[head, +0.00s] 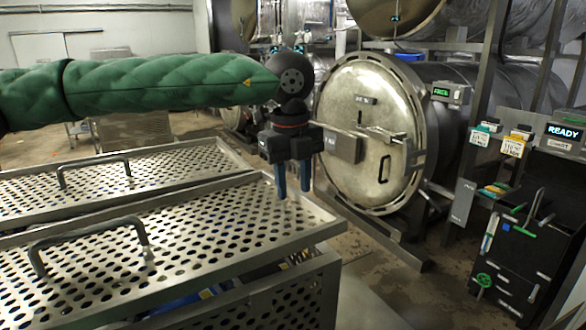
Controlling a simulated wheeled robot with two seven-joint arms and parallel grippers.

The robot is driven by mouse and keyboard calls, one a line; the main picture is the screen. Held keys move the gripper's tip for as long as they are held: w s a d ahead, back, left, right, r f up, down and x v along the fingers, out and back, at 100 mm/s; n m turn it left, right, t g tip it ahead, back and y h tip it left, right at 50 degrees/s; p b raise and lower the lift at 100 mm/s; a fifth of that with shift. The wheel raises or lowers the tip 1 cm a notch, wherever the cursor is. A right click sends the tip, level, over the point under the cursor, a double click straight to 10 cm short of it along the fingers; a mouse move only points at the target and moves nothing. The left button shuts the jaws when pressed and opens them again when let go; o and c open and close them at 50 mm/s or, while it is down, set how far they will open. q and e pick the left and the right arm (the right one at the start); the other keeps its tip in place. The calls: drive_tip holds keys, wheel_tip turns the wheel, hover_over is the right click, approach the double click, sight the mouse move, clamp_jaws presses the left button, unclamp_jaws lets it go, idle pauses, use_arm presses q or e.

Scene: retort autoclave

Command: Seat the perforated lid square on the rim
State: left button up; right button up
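The perforated metal lid (205,225) lies over a perforated basket (290,300) at the lower left, its bar handle (85,232) on top. Along its near edge a gap shows between lid and basket rim, with blue items visible inside, so the lid does not look flush there. The far rim is hidden under the lid. My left gripper (293,188) points down at the lid's far right corner, its two blue fingers apart with nothing seen between them. I cannot tell whether the fingertips touch the lid. My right gripper is not in view.
A second perforated lid (150,168) with a handle lies just behind. A round retort door (370,130) stands at the back right. Floor shows between the basket and the retort.

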use_arm(q)
clamp_jaws()
idle(1.5)
